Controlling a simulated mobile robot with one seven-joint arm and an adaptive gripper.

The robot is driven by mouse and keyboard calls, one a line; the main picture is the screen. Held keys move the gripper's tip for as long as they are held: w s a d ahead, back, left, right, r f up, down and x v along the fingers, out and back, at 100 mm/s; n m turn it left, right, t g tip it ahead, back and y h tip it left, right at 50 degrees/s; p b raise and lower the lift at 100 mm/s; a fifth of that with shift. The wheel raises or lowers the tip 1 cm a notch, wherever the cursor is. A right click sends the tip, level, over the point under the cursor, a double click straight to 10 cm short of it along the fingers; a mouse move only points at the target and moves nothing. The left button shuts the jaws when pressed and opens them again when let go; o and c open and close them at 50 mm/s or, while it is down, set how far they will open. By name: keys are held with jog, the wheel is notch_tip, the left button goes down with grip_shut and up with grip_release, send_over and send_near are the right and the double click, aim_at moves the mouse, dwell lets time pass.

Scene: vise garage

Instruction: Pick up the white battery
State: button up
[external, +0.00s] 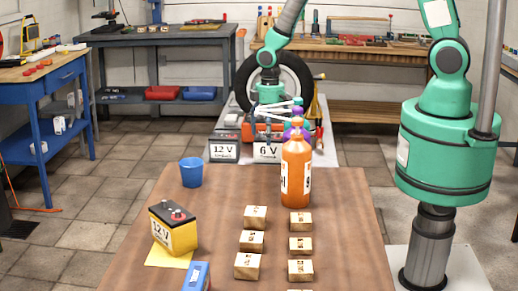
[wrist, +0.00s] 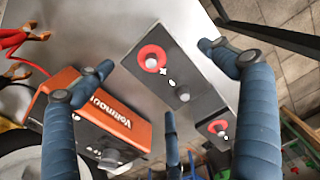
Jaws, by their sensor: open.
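Two grey-looking batteries stand on a light surface beyond the brown table in the external view, one labelled 12 V (external: 223,148) and one labelled 6 V (external: 267,151). Neither is plainly white apart from its label. In the wrist view a grey battery (wrist: 192,95) with a red-ringed terminal lies between the spread fingers. A second dark battery (wrist: 216,131) is lower right, partly hidden by a finger. My gripper (wrist: 155,57) is open and empty above them. In the external view my gripper (external: 277,108) is above and behind the 6 V battery.
An orange-and-grey box (wrist: 102,112) and red clamps (wrist: 22,38) are close by on the left in the wrist view. An orange bottle (external: 296,172), yellow 12 V battery (external: 173,229), blue cup (external: 191,172) and several wooden blocks stand on the brown table (external: 215,222).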

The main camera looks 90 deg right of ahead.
jog(key=shift+f+b, duration=0.4)
jog(key=shift+f, duration=1.85)
jog(key=shift+c, duration=0.2)
jog(key=c, duration=2)
jog(key=shift+r, duration=0.15)
jog(key=shift+r+p, duration=0.35)
jog(key=shift+r, duration=1.05)
jog(key=s+a, duration=0.1)
jog(key=s, duration=0.4)
jog(key=s+a+r+p, duration=0.1)
jog(key=s+a, duration=0.1)
jog(key=s, duration=0.3)
jog(key=s+a+r, duration=0.1)
jog(key=s, duration=0.4)
jog(key=shift+s+a+p, duration=0.1)
jog(key=shift+a+p, duration=0.3)
